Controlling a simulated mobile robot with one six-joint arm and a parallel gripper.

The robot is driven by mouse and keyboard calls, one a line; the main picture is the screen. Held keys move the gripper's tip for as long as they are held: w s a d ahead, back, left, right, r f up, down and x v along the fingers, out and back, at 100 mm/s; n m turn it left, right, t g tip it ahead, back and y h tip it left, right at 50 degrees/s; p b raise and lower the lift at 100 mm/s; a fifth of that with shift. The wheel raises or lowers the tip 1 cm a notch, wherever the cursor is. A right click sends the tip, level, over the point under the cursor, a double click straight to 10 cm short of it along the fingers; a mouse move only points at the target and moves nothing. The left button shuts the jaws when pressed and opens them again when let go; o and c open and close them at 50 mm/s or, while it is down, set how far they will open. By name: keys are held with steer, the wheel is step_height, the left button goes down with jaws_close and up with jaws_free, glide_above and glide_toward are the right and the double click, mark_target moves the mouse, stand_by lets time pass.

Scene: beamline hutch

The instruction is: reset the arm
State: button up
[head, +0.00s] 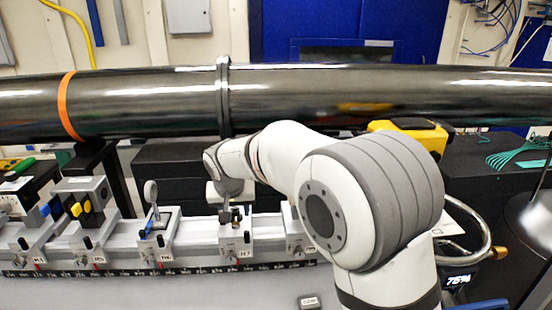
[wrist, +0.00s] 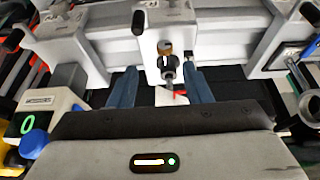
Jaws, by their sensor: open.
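My arm reaches left across the head view from its large grey and white joint. My gripper (head: 229,213) points down over the rail carriage marked N7 (head: 236,242). In the wrist view my gripper (wrist: 162,90) has its two blue-grey fingers spread apart. A small post with a dark and brass-coloured top (wrist: 166,62) stands between and just beyond the fingertips. A white piece with a red mark (wrist: 172,96) shows in the gap. Neither finger visibly grips anything. Whether a finger touches the post I cannot tell.
A long dark beam pipe (head: 330,92) with an orange band runs behind the arm. Several carriages with small optics stand on the ruled rail (head: 150,271). A yellow device (head: 408,130) sits behind my arm. A green cable bundle (head: 517,152) lies on the right bench.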

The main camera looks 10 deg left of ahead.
steer(key=s+d+r+m, duration=0.1)
steer(key=s+d+r, duration=0.25)
steer(key=d, duration=0.75)
steer(key=s+d+r+m, duration=0.15)
steer(key=s+d, duration=0.25)
steer(key=d, duration=0.6)
steer(key=s+d+f+g, duration=0.1)
steer(key=s+d+f, duration=0.1)
steer(key=s+d, duration=1.2)
steer(key=s, duration=0.3)
steer(key=shift+s+f+h, duration=0.4)
